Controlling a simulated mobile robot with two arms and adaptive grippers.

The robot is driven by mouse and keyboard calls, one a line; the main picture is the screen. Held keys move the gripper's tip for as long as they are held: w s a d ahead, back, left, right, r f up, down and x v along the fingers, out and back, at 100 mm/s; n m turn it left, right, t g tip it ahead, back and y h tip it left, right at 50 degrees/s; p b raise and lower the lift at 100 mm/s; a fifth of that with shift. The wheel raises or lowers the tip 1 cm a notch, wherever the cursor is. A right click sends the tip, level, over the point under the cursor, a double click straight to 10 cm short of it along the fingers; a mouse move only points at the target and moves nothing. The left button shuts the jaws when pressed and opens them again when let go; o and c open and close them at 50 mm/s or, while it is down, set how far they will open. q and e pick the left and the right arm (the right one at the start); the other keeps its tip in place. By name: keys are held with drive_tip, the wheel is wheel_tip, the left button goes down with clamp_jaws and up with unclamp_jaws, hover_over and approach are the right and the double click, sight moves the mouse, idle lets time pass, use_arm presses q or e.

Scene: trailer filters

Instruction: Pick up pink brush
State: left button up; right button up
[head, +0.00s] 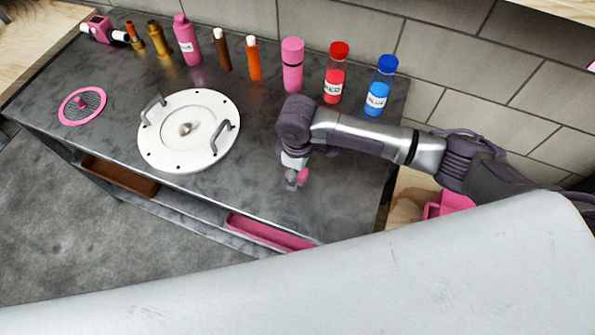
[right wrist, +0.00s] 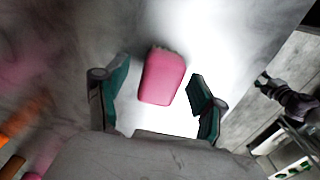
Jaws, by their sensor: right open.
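The pink brush (right wrist: 161,76) lies between the two green-padded fingers of my right gripper (right wrist: 155,100) in the right wrist view, with a gap on both sides. Its face is plain pink with a rough edge at the far end. In the head view a small bit of pink brush (head: 303,175) shows beside the right gripper (head: 292,184), low over the dark worktop near its front edge. The right gripper is open and points down. Its wrist hides part of the brush in the head view. My left gripper does not show.
A round white lid (head: 165,148) with two grey handles sits left of the gripper. A pink mesh disc (head: 95,105) lies further left. Several bottles, including a red one (head: 335,85) and a blue one (head: 378,95), stand along the back wall. A pink tray (head: 265,232) is below the front edge.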

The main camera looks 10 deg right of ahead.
drive_tip(key=shift+f, duration=0.35)
drive_tip(key=c, duration=1.2)
drive_tip(key=shift+r, duration=0.15)
drive_tip(key=shift+c, duration=0.2)
drive_tip(key=shift+r, duration=0.25)
drive_tip(key=r, duration=0.2)
drive_tip(key=r+b, duration=0.1)
drive_tip(key=shift+s+d+r, duration=0.15)
drive_tip(key=shift+s+r, duration=0.25)
drive_tip(key=s+d+r, duration=0.3)
drive_tip(key=s+r, duration=0.3)
drive_tip(key=s, duration=0.4)
drive_tip(key=shift+d+r, duration=0.25)
drive_tip(key=shift+d, duration=0.15)
